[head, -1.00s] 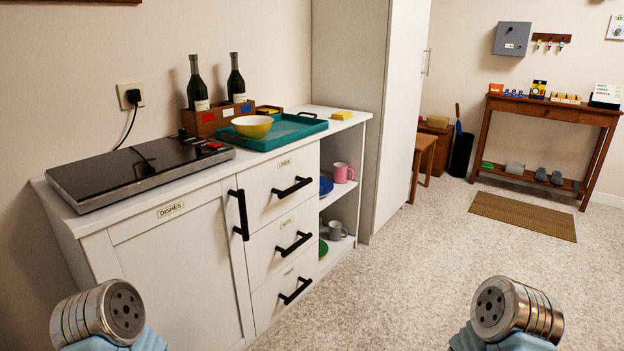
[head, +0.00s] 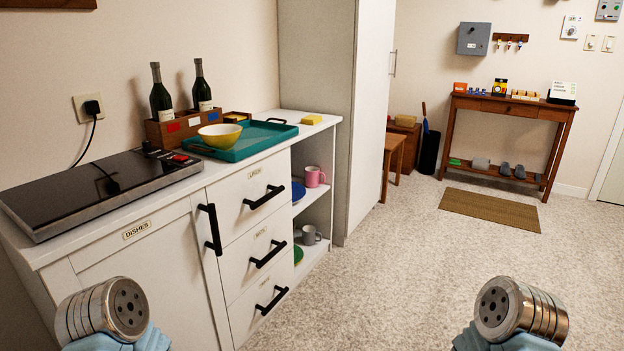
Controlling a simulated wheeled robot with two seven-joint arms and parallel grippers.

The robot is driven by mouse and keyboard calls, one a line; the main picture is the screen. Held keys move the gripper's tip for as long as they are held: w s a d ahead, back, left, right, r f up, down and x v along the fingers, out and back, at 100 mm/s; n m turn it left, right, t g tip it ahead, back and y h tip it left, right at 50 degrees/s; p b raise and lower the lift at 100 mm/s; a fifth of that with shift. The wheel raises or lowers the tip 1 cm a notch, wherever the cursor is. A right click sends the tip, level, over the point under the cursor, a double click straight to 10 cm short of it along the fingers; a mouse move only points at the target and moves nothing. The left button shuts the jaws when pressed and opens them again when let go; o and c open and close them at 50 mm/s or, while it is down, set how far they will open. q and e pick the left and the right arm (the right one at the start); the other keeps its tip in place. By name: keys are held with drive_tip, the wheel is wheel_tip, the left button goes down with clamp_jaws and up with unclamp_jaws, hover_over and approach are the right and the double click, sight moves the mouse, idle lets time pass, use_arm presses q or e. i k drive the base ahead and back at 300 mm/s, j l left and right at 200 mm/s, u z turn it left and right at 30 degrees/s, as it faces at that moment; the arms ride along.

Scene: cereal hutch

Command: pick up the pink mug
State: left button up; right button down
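The pink mug (head: 314,177) stands on the upper open shelf at the right end of the white cabinet (head: 165,262). Its handle points to the right. A blue dish (head: 298,190) sits on the same shelf, partly hidden by the cabinet's drawer section. The mug is well ahead of me, and nothing of mine touches it. Only a metal-ended part of each of my arms shows at the bottom of the head view; the fingers of both grippers are out of view.
A grey mug (head: 310,235) and a green dish (head: 298,255) are on the lower shelf. A tall cabinet (head: 337,110) stands just beyond the shelves. Black handles (head: 265,197) stick out from the drawers. The carpet (head: 420,270) to the right is clear.

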sight(311, 174)
drive_tip(key=i+l+u, duration=0.25)
drive_tip(key=i+l, duration=0.5)
drive_tip(key=i+l+u, duration=0.25)
drive_tip(key=i+l, duration=0.65)
